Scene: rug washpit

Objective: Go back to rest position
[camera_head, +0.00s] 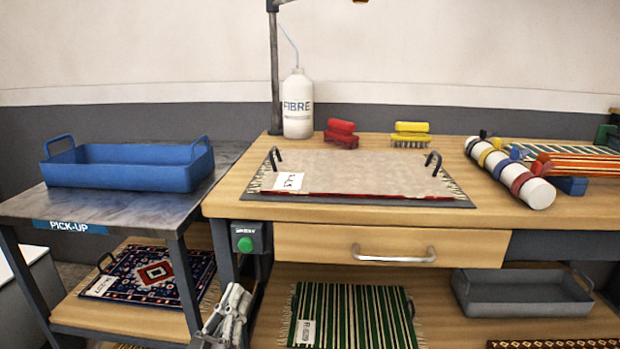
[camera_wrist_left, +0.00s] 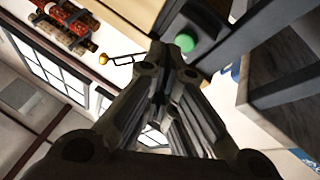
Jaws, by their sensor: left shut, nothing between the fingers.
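My left gripper (camera_head: 236,299) is low in the head view, in front of the gap between the pick-up table and the wooden workbench. Its fingers are shut and nothing shows between them. In the left wrist view the closed fingers (camera_wrist_left: 160,85) fill the middle, with no object in them. My right gripper does not show in either view.
The wooden workbench (camera_head: 420,205) holds a rug on a board, two brushes and a white bottle (camera_head: 298,105). A blue tray (camera_head: 130,167) sits on the pick-up table (camera_head: 100,207). Shelves below hold rugs and a grey tray (camera_head: 522,297). A green button (camera_head: 245,244) is close above my gripper.

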